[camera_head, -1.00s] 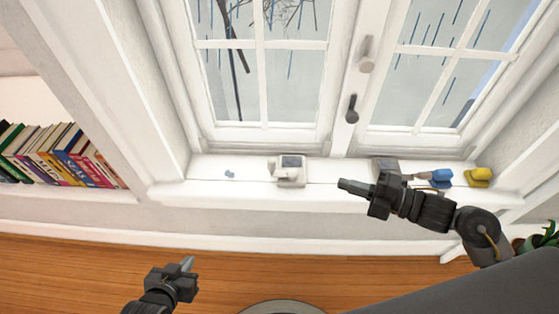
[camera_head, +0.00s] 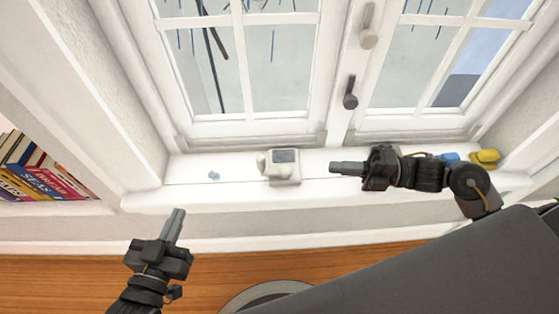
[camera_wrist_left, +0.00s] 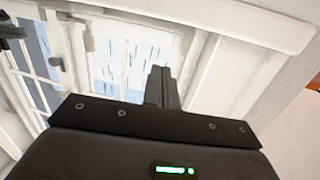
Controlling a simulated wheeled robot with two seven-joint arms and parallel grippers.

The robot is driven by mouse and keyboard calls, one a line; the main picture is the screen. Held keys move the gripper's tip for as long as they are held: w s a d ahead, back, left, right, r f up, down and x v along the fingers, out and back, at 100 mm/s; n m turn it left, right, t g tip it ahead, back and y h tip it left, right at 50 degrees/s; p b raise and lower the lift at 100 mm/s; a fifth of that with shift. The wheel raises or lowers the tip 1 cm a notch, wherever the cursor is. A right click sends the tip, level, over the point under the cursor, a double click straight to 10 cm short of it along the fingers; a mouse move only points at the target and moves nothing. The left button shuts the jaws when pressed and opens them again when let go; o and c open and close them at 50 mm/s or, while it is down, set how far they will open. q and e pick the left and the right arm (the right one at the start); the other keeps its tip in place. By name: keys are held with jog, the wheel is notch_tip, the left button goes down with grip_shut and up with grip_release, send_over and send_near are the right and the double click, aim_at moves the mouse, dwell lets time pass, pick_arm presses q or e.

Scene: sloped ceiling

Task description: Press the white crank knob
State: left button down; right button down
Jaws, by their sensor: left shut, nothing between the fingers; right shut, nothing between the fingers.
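A small white device (camera_head: 283,171) with a dark screen on top stands on the windowsill in the head view. A rounded white knob (camera_head: 262,163) sticks out from its left side. My right gripper (camera_head: 334,167) is shut and empty, pointing left over the sill, to the right of the device with a gap between them. My left gripper (camera_head: 176,214) is shut and empty, in front of the sill, to the lower left of the device and apart from it. Its shut fingers also show in the left wrist view (camera_wrist_left: 161,72); the device is not visible there.
The white windowsill (camera_head: 330,184) runs below the window with grey handles (camera_head: 350,93). A small bluish object (camera_head: 213,175) lies left of the device. Blue (camera_head: 448,157) and yellow (camera_head: 485,157) objects lie at the right, partly behind my right arm. Books (camera_head: 40,172) stand at the left.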

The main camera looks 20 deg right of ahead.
aim_at(280, 173)
jog(key=x, duration=1.2)
jog(key=shift+w+a, duration=0.2)
jog(key=shift+a, duration=0.1)
pick_arm(q)
jog(key=shift+d+r+t+h, duration=0.3)
jog(key=shift+r+t+h, duration=0.1)
jog(key=shift+r, duration=0.1)
pick_arm(e)
jog(key=shift+w+a, duration=0.2)
jog(key=shift+a, duration=0.35)
